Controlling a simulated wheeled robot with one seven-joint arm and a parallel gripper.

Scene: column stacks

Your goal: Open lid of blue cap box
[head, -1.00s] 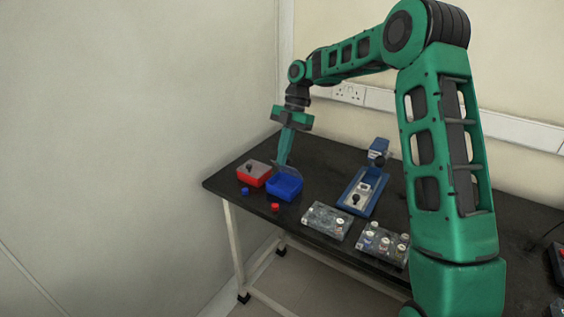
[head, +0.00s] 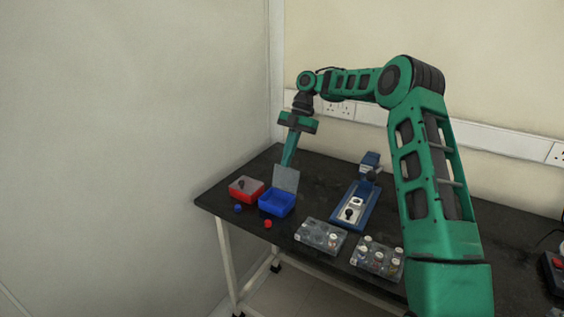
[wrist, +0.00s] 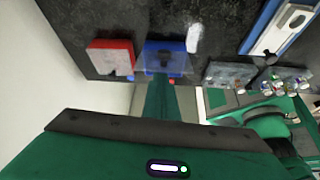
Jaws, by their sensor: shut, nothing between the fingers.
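The blue cap box (head: 276,204) stands on the black table near its left end. Its clear lid (head: 286,179) stands up at the box's back edge, so the box is open from above in the head view. My gripper (head: 288,162) is shut and empty, pointing down just behind the lid. The fingertips are partly hidden by the lid. In the wrist view the blue box (wrist: 165,47) lies just beyond the fingers (wrist: 163,88), with the see-through lid between them.
A red box (head: 246,189) with a closed lid stands left of the blue box. A blue cap (head: 238,209) and a red cap (head: 268,224) lie in front. Two clear vial racks (head: 320,236) (head: 377,257) and a blue device (head: 355,205) are to the right.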

